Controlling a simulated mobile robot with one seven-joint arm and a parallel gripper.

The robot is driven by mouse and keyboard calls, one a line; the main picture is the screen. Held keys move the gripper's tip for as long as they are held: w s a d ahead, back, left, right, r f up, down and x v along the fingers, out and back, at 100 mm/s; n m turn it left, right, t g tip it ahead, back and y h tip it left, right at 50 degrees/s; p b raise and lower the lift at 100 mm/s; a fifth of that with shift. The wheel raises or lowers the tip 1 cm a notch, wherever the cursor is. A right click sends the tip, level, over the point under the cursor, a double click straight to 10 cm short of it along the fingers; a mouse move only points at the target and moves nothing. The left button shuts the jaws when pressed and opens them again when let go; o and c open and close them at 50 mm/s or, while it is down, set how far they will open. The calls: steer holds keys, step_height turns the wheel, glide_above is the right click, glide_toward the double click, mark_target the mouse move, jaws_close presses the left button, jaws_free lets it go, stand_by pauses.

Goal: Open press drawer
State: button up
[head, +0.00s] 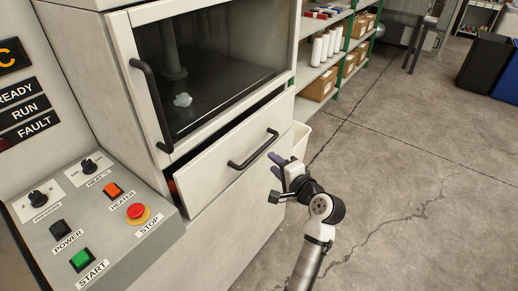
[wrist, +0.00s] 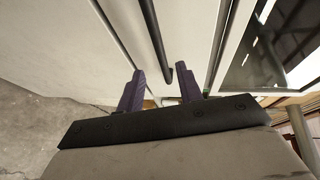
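The press drawer (head: 225,150) is a pale front panel below the press window. It stands partly out, with a dark gap along its top edge. Its black bar handle (head: 253,150) runs across the front. My gripper (head: 273,164) is just right of and below the handle's right end. In the wrist view, my gripper (wrist: 160,88) has its two purple fingers spread apart. A dark bar, seemingly the handle (wrist: 155,40), ends near the space between the fingertips. I cannot tell whether it touches them. Nothing is held.
The press window (head: 210,65) with its own black handle (head: 150,100) is above the drawer. A control panel (head: 95,215) with buttons is at left.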

mark_target(261, 152)
steer(key=p+x, duration=0.1)
steer(key=x, duration=0.8)
steer(key=shift+w, duration=0.1)
jaws_close()
